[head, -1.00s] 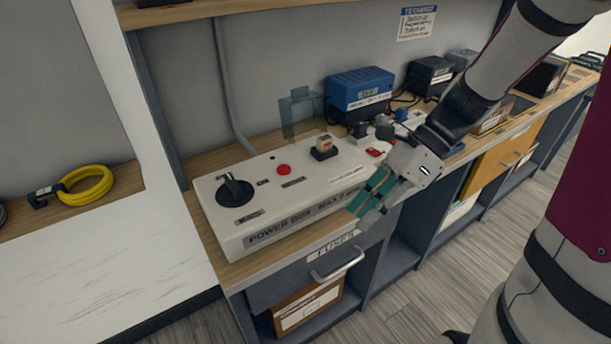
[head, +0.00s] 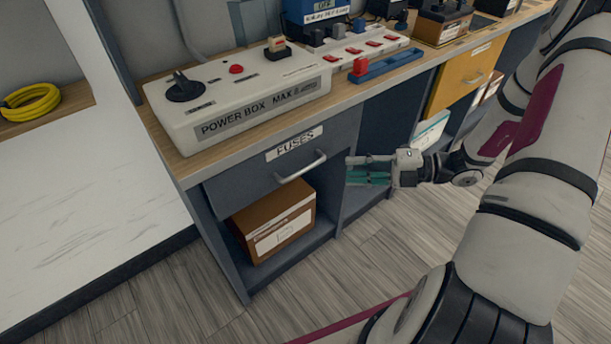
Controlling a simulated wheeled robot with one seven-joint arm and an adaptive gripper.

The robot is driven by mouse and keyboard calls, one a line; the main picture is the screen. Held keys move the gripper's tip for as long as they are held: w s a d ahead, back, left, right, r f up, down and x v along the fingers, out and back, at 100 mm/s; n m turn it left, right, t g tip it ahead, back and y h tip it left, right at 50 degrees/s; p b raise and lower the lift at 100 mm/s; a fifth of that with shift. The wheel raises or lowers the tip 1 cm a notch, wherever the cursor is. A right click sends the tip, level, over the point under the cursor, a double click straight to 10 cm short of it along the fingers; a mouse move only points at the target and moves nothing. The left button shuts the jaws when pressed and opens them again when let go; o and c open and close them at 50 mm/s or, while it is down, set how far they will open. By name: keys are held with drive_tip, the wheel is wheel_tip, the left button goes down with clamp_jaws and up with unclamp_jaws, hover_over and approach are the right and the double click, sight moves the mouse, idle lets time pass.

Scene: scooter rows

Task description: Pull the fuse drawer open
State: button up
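The fuse drawer (head: 250,178) is a dark grey front under the counter, labelled FUSES (head: 294,144). It looks shut, flush with the cabinet. Its silver bar handle (head: 302,168) sits at the right part of the front. My gripper (head: 352,170) is just right of the handle, at about its height in the picture, with teal-padded fingers pointing left toward it. The fingers look apart, with nothing between them. A gap shows between fingertips and handle; the exact depth between them is hard to judge.
A white power box (head: 235,100) stands on the wooden counter above the drawer. A cardboard box (head: 275,225) sits on the shelf below. The wooden floor (head: 300,290) in front is clear.

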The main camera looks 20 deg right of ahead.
sight(303, 169)
drive_tip(key=b+x, duration=0.3)
drive_tip(key=x, duration=0.9)
drive_tip(key=shift+w+a, duration=0.1)
drive_tip(key=shift+a, duration=0.3)
clamp_jaws()
